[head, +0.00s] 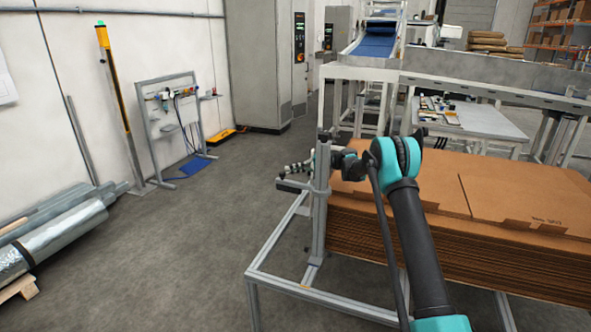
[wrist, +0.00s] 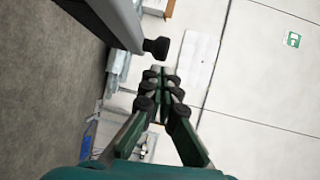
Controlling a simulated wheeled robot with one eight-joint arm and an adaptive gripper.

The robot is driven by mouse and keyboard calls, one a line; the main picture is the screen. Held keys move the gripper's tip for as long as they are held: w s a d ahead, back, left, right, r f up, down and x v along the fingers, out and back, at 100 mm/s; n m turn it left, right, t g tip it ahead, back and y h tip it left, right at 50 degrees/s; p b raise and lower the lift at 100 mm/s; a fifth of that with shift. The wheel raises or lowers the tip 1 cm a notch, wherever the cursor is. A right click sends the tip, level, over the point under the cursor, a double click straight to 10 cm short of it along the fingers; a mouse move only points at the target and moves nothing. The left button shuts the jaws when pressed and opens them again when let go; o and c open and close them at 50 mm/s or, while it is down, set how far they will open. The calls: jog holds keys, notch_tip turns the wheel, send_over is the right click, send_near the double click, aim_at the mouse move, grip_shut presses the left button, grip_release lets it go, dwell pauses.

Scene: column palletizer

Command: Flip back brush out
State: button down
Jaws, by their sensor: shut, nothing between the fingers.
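My gripper (head: 290,168) is at the near left corner post of the cardboard stack's frame, its fingers reaching left past the post. In the wrist view my gripper (wrist: 160,74) has its fingertips together, with nothing between them. A grey bar with a dark knob (wrist: 156,47) lies just beyond and left of the fingertips in that view; a gap shows between knob and fingers. In the head view a short grey arm (head: 294,187) sticks out left from the post, just below my gripper. I cannot make out bristles, so I cannot tell whether this arm is the brush.
The metal frame (head: 318,290) holds a tall stack of flat cardboard (head: 450,225) at the right. The floor (head: 190,260) left of it is clear. Foil-wrapped rolls (head: 55,240) lie by the left wall. A conveyor (head: 470,80) stands behind the stack.

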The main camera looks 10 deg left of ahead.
jog(key=shift+s+a+n+g, duration=0.3)
jog(key=shift+s+n+g, duration=0.1)
jog(key=shift+s+g, duration=0.1)
jog(key=shift+s, duration=0.1)
